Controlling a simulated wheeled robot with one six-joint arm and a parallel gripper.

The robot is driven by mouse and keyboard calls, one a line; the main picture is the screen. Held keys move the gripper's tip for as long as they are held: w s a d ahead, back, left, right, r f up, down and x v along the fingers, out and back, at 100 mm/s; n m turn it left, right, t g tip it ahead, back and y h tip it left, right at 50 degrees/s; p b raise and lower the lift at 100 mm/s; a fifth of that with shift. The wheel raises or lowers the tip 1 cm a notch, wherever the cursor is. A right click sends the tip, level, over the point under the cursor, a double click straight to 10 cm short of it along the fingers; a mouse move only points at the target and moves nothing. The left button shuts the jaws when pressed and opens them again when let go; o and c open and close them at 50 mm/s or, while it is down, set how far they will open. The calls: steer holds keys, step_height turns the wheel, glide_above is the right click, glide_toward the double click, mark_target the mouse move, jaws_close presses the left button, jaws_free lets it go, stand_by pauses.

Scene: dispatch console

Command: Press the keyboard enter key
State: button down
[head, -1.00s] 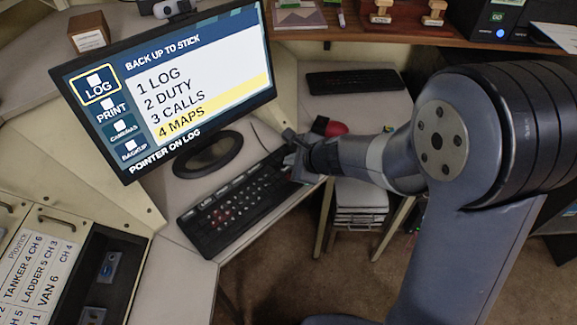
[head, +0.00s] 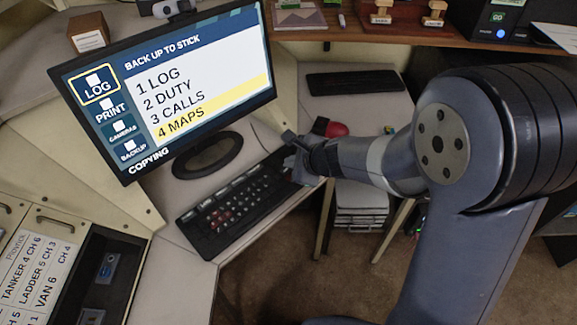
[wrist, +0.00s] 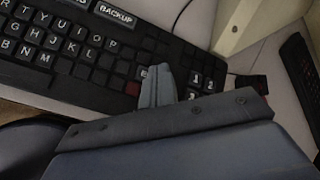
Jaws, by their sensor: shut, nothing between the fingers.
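The black keyboard (head: 232,208) lies on the desk below the monitor (head: 165,85). In the wrist view the keyboard (wrist: 70,55) fills the upper left, with letter keys, number keys and a BACKUP label. My gripper (head: 296,165) is over the keyboard's right end; in the wrist view its shut fingertips (wrist: 158,75) are over the keys left of the number keys. A red key (wrist: 133,89) shows just left of the fingers. The key under the fingertips is hidden, and I cannot tell which it is. The monitor shows 4 MAPS highlighted and COPYING at the bottom.
A second dark keyboard (head: 352,82) lies on the side desk. A label panel (head: 35,262) is at the lower left.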

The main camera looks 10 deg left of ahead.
steer(key=shift+r+p, duration=0.45)
steer(key=shift+r, duration=0.2)
steer(key=shift+r, duration=0.1)
steer(key=shift+r+p, duration=2.2)
steer(key=shift+r, duration=0.2)
